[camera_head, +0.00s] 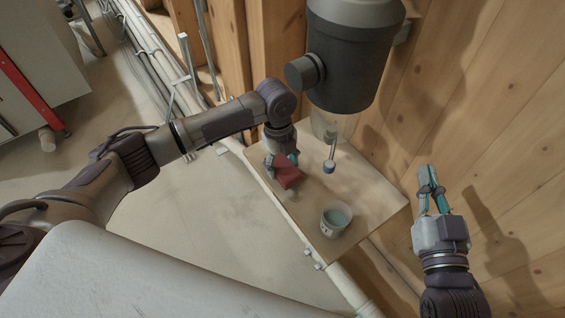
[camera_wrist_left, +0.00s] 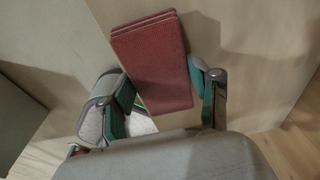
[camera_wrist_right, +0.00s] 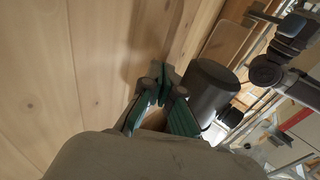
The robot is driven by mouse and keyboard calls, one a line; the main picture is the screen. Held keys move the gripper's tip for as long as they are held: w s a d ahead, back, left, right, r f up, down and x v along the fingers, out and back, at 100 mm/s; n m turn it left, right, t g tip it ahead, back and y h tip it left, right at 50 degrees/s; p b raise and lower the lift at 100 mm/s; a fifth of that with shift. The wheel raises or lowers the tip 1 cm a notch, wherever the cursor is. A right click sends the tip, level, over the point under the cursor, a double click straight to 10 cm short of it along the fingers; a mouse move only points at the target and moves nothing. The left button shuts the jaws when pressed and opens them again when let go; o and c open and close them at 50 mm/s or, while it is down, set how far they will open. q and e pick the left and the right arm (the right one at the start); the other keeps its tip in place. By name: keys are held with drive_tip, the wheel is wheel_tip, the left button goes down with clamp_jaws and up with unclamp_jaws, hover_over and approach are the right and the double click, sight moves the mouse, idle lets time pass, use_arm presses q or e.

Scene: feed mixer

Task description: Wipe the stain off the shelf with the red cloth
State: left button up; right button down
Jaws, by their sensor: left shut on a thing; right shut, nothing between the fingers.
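The folded red cloth (camera_head: 287,173) is in my left gripper (camera_head: 281,158), over the left part of the pale wooden shelf (camera_head: 368,204). In the left wrist view the cloth (camera_wrist_left: 152,62) spans between the fingers of my left gripper (camera_wrist_left: 163,88), which is shut on it. I cannot tell whether the cloth touches the shelf. A faint pale mark (camera_head: 293,195) shows on the shelf just below the cloth; it may be the stain. My right gripper (camera_head: 430,178) is shut and empty, right of the shelf near the wooden wall. It also shows in the right wrist view (camera_wrist_right: 163,80).
A light cup (camera_head: 335,222) with bluish contents stands near the shelf's front. A blue-ended tool (camera_head: 329,166) is further back. A dark grey mixer (camera_head: 348,60) hangs above the shelf's back. A wooden wall (camera_head: 490,110) bounds the right; a pipe runs along the shelf's left edge.

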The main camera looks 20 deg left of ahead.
use_arm(q)
drive_tip(key=shift+f, duration=0.2)
use_arm(e)
drive_tip(key=shift+r, duration=0.15)
use_arm(q)
drive_tip(key=shift+f, duration=0.25)
use_arm(e)
drive_tip(key=shift+r+t, duration=0.25)
drive_tip(key=shift+t, duration=0.05)
use_arm(q)
drive_tip(key=shift+f, duration=0.4)
use_arm(e)
drive_tip(key=shift+a+r+t, duration=0.1)
drive_tip(key=shift+r+t, duration=0.2)
drive_tip(key=shift+r, duration=0.15)
